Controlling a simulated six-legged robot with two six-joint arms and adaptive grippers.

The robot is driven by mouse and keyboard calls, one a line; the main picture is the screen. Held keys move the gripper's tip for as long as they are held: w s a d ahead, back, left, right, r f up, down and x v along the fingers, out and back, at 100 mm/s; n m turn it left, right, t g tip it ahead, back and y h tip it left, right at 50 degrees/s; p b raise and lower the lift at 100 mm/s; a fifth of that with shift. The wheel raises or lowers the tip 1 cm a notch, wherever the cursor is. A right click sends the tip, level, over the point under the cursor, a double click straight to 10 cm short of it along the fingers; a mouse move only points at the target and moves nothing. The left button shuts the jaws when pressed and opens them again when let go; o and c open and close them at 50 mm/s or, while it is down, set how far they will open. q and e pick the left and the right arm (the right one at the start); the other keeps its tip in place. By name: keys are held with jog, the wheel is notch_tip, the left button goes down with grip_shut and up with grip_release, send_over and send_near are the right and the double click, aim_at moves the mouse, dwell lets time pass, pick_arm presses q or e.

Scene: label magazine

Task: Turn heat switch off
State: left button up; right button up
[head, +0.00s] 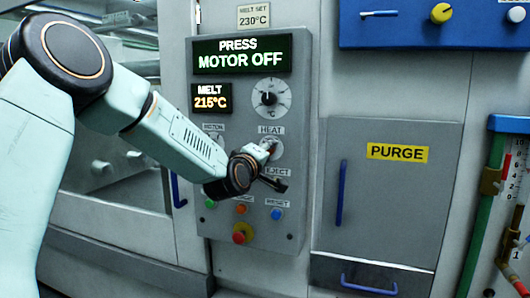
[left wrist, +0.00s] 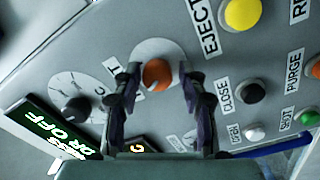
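The heat switch is an orange-red knob (left wrist: 157,75) on a round white plate (left wrist: 160,50). In the head view its plate (head: 277,151) shows under the HEAT label (head: 271,130), partly covered by my gripper. My left gripper (head: 270,165) is at the panel there. In the left wrist view its two dark fingers (left wrist: 159,82) are open, one on each side of the knob, with gaps visible between them and it. I cannot tell the knob's pointing direction. My right gripper is in neither view.
The display (head: 242,54) reads PRESS MOTOR OFF, and the melt display (head: 211,98) reads 215°C. A temperature dial (head: 270,98) is above the switch. The PURGE door (head: 390,200) is to the right.

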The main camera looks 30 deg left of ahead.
pick_arm(q)
jog(key=shift+o, duration=0.7)
jog(key=shift+w+r, duration=0.1)
jog(key=shift+s+a+r, duration=0.1)
jog(key=shift+s+a, duration=0.1)
jog(key=shift+s, duration=0.05)
jog(key=v, duration=1.2)
jog(key=shift+d, duration=0.1)
jog(key=shift+w, duration=0.15)
